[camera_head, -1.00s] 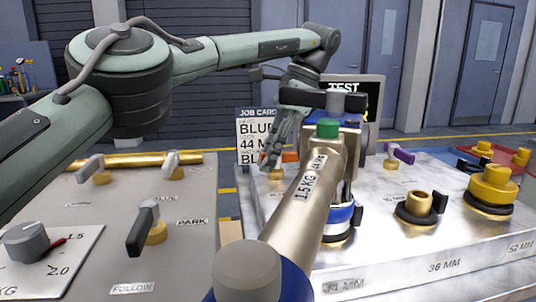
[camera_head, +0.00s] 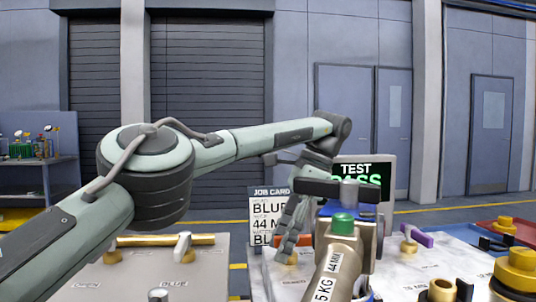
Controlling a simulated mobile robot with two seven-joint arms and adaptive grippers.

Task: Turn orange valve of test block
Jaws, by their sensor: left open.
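The orange valve handle (camera_head: 305,240) shows as a small orange piece on the light metal test block (camera_head: 397,276), just right of my left gripper's fingers. The gripper and the fill coupling hide most of it, so I cannot tell its angle. My left gripper (camera_head: 287,250) is open and points down beside the orange handle, over a brass valve base. I cannot tell whether the fingers touch the handle. A purple valve handle (camera_head: 418,237) stands on the block further right. My right gripper is not in view.
A metal coupling with a green cap (camera_head: 342,226) stands close right of my left gripper. A job card (camera_head: 268,215) and a screen reading TEST PASS (camera_head: 362,180) stand behind.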

